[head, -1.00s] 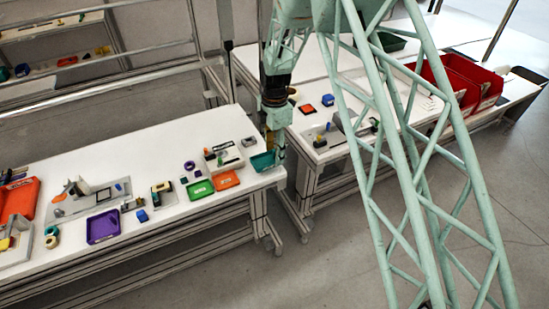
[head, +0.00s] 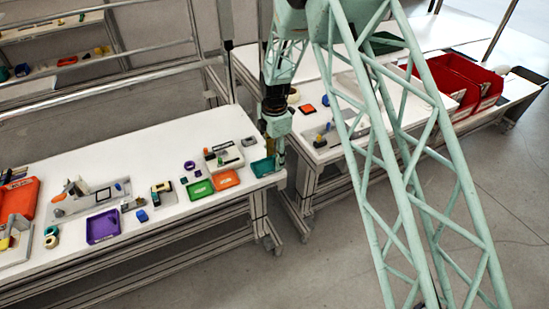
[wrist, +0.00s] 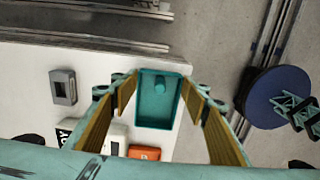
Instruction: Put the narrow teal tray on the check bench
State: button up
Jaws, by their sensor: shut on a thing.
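The narrow teal tray (head: 263,166) is at the right end of the left-hand bench in the head view. In the wrist view the teal tray (wrist: 158,103) lies between the two fingers, with a small round teal knob or peg inside near its upper end. My gripper (head: 276,158) is shut on the tray, its fingers (wrist: 163,88) along the tray's two long sides. Whether the tray rests on the bench or hangs just above it is hard to tell. Which bench is the check bench is not marked.
A green tray (head: 201,190) and an orange tray (head: 226,180) lie close to the left. A purple tray (head: 103,227) is farther left. A second bench (head: 320,125) stands to the right across a narrow gap, with red bins (head: 470,85) behind my arm.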

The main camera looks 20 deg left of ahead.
jog(key=shift+f, duration=0.1)
jog(key=o, duration=0.9)
jog(key=shift+c, duration=0.2)
notch_tip(320, 180, up, 12)
dwell(0.5)
dwell(0.6)
